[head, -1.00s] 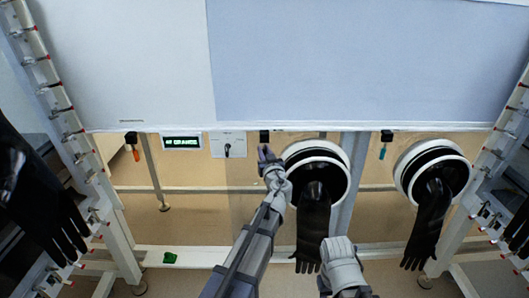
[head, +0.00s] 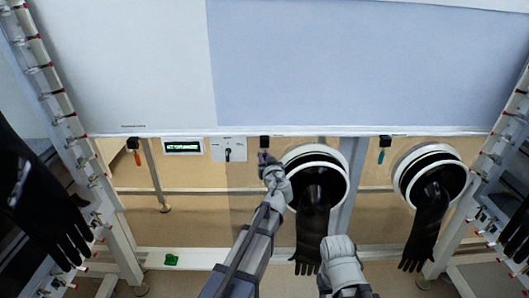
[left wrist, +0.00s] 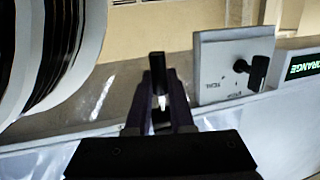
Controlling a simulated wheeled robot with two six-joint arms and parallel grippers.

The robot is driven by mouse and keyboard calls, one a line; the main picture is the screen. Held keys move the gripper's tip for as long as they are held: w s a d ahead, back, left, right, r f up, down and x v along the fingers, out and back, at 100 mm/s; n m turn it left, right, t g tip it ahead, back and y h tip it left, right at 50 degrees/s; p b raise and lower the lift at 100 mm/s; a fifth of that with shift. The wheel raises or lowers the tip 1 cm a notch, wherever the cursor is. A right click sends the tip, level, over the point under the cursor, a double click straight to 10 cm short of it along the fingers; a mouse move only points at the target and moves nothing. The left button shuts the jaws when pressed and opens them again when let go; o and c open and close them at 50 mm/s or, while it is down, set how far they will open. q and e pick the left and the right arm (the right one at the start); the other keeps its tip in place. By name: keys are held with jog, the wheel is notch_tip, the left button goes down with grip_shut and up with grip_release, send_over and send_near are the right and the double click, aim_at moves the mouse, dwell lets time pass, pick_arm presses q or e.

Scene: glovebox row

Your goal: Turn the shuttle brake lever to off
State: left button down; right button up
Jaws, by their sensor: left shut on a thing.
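A small black lever (head: 228,154) sits on a white plate (head: 240,145) below the big panel. In the left wrist view the lever (left wrist: 258,71) shows as a black knob on the plate (left wrist: 217,75), with lettering too small to read. My left gripper (head: 263,157) is right of the plate, apart from the lever. In the left wrist view the left gripper (left wrist: 160,103) is shut on a slim black-handled piece (left wrist: 158,70) with a pale tip. No fingers of my right gripper show.
A white glove port (head: 341,165) with a black hanging glove (head: 312,235) is just right of my left gripper. An orange tool (head: 136,157) and a teal tool (head: 381,156) hang from black holders.

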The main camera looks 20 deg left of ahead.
pick_arm(q)
jog(key=shift+s+d+r+m+g+h+p, duration=0.35)
jog(key=shift+s+g+h+p, duration=0.3)
jog(key=shift+g+p, duration=1.65)
jog(key=shift+s+r+m+g+h+p, duration=0.1)
jog(key=shift+s+r+g+h+p, duration=0.7)
jog(key=shift+p, duration=2.75)
jog(key=shift+s+d+r+m+g+h+p, duration=0.1)
jog(key=shift+s+d+m+g+h+p, duration=0.25)
jog(key=shift+g+p, duration=2.05)
jog(key=shift+a+f+t+p, duration=0.1)
jog(key=shift+a+t+p, duration=0.1)
jog(key=shift+t+p, duration=0.3)
jog(key=c, duration=0.8)
grip_release()
jog(key=p+v, duration=0.6)
jog(key=v, duration=0.2)
jog(key=shift+a+p, duration=0.1)
jog(key=shift+p, duration=0.25)
